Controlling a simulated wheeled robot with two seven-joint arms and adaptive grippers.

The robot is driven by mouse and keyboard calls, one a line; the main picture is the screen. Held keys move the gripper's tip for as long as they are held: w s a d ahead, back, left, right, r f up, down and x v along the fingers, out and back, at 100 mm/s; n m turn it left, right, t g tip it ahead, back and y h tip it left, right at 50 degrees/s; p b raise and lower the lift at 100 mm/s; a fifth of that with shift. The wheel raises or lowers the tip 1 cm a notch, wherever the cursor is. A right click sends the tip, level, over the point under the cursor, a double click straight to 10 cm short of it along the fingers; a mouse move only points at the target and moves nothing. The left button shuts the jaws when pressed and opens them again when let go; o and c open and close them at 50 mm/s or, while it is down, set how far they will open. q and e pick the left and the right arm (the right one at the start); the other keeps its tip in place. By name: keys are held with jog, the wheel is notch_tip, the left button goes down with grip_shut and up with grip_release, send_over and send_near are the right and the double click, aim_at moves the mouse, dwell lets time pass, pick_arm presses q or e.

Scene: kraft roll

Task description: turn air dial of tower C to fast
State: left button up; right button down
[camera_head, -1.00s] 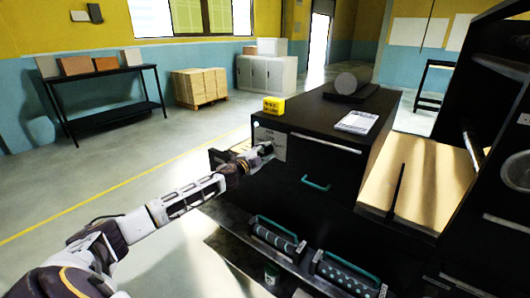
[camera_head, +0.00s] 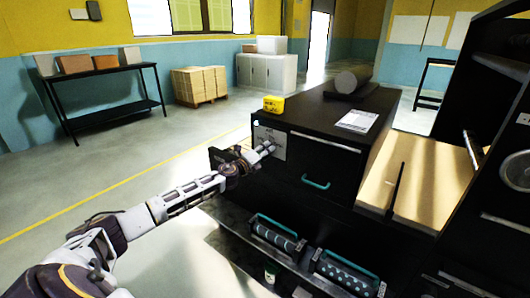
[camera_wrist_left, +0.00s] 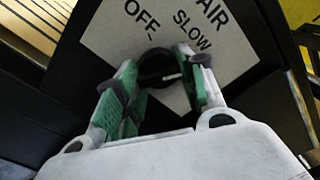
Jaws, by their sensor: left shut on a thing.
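The air dial (camera_wrist_left: 155,66) is a round black knob on a pale plate (camera_wrist_left: 105,40) marked AIR, OFF and SLOW in the left wrist view. A white pointer mark on the knob lies toward the SLOW side. No FAST label is visible there. My left gripper (camera_wrist_left: 160,84), with green finger pads, is shut around the knob. In the head view, the left gripper (camera_head: 262,150) is at the plate (camera_head: 277,136) on the dark cabinet's front, and the dial itself is hidden. My right gripper is not in view.
The dark cabinet (camera_head: 322,112) carries a yellow block (camera_head: 273,104), a paper sheet (camera_head: 357,121) and a dark roll (camera_head: 345,82). A drawer with a teal handle (camera_head: 316,183) is right of the plate. Teal-handled rollers (camera_head: 347,271) sit low in front. Open floor lies left.

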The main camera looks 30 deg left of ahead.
pick_arm(q)
jog(key=m, duration=0.6)
jog(key=shift+f, duration=0.25)
dwell(0.3)
jog(key=o, duration=1)
jog(key=shift+s+a+r, duration=0.1)
jog(key=shift+s, duration=0.15)
jog(key=shift+s+a, duration=0.2)
jog(key=shift+s, duration=2.65)
jog(key=shift+s+a, duration=0.2)
jog(key=shift+s, duration=2.65)
jog(key=shift+n, duration=0.3)
